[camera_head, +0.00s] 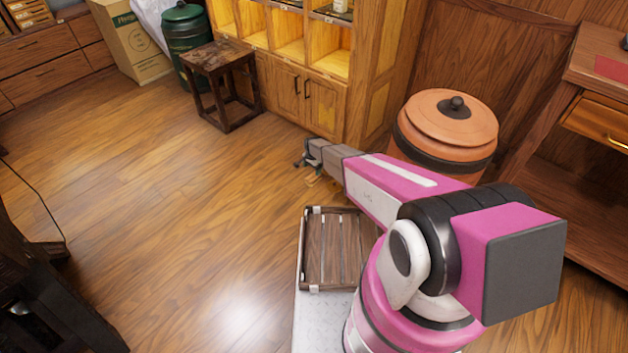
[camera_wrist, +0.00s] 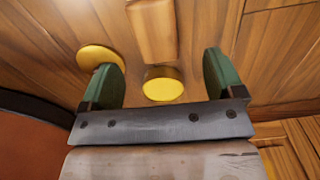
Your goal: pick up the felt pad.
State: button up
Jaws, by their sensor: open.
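My gripper (camera_wrist: 161,62) is open, with its two green fingers apart and nothing held between them. In the wrist view, a yellow round piece (camera_wrist: 163,88) shows between the fingers, close to the palm. A flat yellow disc (camera_wrist: 94,54) lies behind the left finger, which partly hides it. A tan block with rounded edges (camera_wrist: 152,28) shows at the top, beyond the fingertips. I cannot tell for sure which of these is the felt pad. In the head view, my gripper (camera_head: 303,156) is small, low in front of the cabinet, and the pieces are too small to tell apart.
A lidded terracotta jar (camera_head: 447,125) stands right of my gripper, behind my arm; its side shows in the wrist view (camera_wrist: 28,150). A shelf cabinet (camera_head: 312,106) stands behind. A dark stool (camera_head: 214,58) is further left. A slatted wooden tray (camera_head: 331,250) is near my base.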

aim_at(313, 177)
jog(key=f, duration=0.7)
jog(key=shift+s+d+f, duration=0.15)
jog(key=shift+d+f, duration=0.05)
jog(key=shift+f, duration=0.05)
jog(key=shift+c, duration=0.3)
jog(key=c, duration=1)
jog(key=shift+c, duration=0.2)
jog(key=shift+r, duration=0.15)
jog(key=shift+r, duration=0.5)
jog(key=r, duration=0.3)
jog(key=shift+s+a+r, duration=0.2)
jog(key=shift+s+r, duration=0.1)
jog(key=shift+s, duration=0.1)
jog(key=s+a+r, duration=0.6)
jog(key=s+a, duration=0.1)
jog(key=s, duration=0.1)
jog(key=shift+a, duration=0.25)
